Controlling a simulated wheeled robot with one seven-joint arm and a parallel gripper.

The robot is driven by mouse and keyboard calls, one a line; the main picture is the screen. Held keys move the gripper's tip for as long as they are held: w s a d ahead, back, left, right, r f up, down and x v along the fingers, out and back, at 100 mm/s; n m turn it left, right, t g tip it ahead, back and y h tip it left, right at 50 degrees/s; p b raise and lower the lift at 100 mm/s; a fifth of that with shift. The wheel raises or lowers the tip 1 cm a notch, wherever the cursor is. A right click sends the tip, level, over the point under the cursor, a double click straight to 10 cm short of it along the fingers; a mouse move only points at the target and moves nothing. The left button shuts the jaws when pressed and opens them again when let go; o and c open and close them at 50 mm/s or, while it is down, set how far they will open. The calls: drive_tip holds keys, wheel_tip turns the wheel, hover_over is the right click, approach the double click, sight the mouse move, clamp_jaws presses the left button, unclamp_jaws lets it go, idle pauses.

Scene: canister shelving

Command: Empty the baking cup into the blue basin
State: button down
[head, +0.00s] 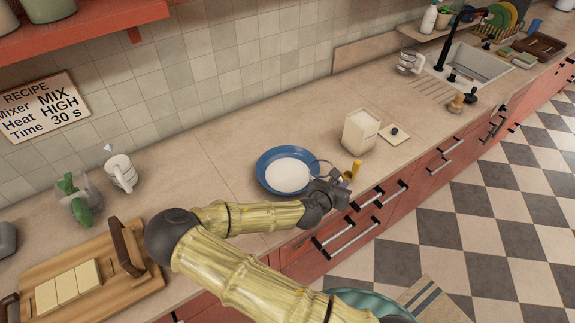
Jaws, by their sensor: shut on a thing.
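The blue basin (262,181) stands on the counter near its front edge, with a smooth white mass inside. My gripper (340,184) is just right of the basin, low over the counter's front edge. It appears shut on a small yellow cup-like piece (353,168), which I take for the baking cup. The cup lies right of the basin's rim, not over the basin. Its inside is too small to make out. A thin dark loop shows between the basin and my gripper; I cannot tell what it belongs to. The fingertips are partly hidden.
A white square canister (358,134) stands open behind the cup, its lid (393,135) on the counter beside it. A white mug (121,173), a clear container (78,203) and a wooden board (130,290) are at left. The sink (470,65) is far right.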

drive_tip(key=shift+s+d+r+p, duration=0.75)
drive_tip(key=shift+d+r, duration=0.05)
drive_tip(key=shift+r, duration=0.1)
